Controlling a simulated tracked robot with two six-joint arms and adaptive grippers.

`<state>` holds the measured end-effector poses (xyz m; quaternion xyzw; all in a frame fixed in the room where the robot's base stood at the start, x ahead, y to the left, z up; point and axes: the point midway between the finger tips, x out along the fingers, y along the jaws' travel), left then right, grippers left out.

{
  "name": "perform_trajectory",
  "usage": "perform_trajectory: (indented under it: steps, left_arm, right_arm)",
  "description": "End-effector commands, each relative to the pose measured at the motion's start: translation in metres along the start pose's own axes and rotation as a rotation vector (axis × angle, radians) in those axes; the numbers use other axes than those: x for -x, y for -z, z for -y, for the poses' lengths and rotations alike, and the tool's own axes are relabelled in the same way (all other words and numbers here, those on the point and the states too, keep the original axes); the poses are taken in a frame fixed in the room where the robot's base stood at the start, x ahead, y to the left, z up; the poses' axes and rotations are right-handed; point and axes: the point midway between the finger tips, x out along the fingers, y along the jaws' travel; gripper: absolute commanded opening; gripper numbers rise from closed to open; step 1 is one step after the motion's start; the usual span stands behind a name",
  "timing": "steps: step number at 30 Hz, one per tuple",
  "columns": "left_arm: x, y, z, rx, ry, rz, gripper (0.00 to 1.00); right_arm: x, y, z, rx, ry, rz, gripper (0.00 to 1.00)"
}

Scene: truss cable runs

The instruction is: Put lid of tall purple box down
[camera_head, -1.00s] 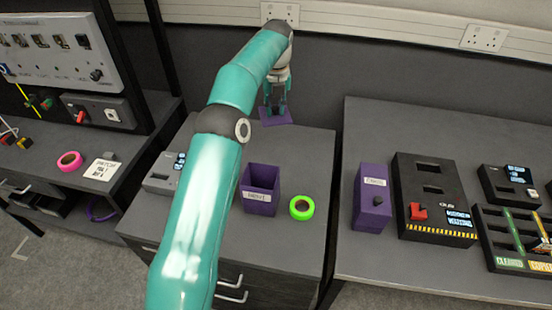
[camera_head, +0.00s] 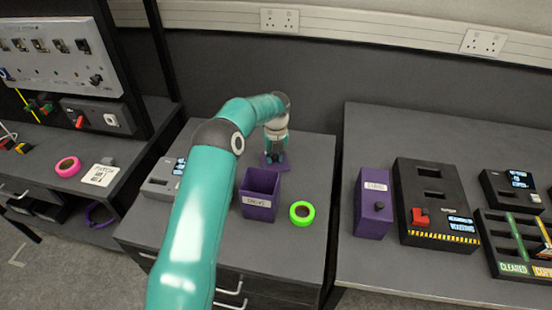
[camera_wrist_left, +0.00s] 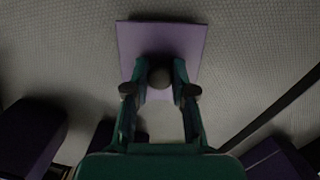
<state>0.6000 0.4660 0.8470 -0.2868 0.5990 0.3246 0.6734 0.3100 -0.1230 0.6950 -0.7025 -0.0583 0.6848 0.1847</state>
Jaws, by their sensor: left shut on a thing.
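The lid (camera_head: 284,164) is a flat purple square with a dark knob. It is just behind the open tall purple box (camera_head: 258,213), which stands labelled on the grey drawer cabinet. My left gripper (camera_head: 275,155) points down and is shut on the lid's knob. The lid also shows in the left wrist view (camera_wrist_left: 185,42), with the gripper's fingertips (camera_wrist_left: 158,80) on both sides of the knob. I cannot tell whether the lid touches the cabinet top. My right gripper is not in view.
A green tape ring (camera_head: 302,213) lies right of the open box. A grey device (camera_head: 160,180) sits on the cabinet's left side. On the right table stand another purple box (camera_head: 372,215) and a black device (camera_head: 428,190). The cabinet top (camera_head: 312,165) is bare at the right rear.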

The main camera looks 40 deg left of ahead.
Motion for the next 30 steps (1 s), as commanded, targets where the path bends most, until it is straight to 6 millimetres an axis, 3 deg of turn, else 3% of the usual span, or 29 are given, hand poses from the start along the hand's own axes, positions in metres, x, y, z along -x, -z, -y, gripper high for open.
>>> perform_trajectory:
  steps: [3, 14, 15, 18, 30]
  left_arm:
    - [-0.0108, 0.0016, -0.0002, 0.000, 0.000, -0.001, 0.00]
    - [-0.0155, 0.0018, -0.0001, 0.000, 0.001, 0.000, 0.00]
    - [-0.0142, 0.0016, -0.0001, 0.000, 0.001, 0.001, 0.31]
    - [-0.0143, 0.0017, -0.0002, 0.000, 0.001, 0.000, 0.48]
    - [-0.0100, 0.0012, 0.0000, 0.000, 0.001, 0.001, 0.50]
  right_arm:
    - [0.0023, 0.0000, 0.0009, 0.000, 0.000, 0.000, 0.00]
    - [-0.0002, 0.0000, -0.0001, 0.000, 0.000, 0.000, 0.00]
    - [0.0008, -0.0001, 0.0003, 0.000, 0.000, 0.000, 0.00]
    - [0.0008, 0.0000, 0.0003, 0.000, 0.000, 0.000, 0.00]
    - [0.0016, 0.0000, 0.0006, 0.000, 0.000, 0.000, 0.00]
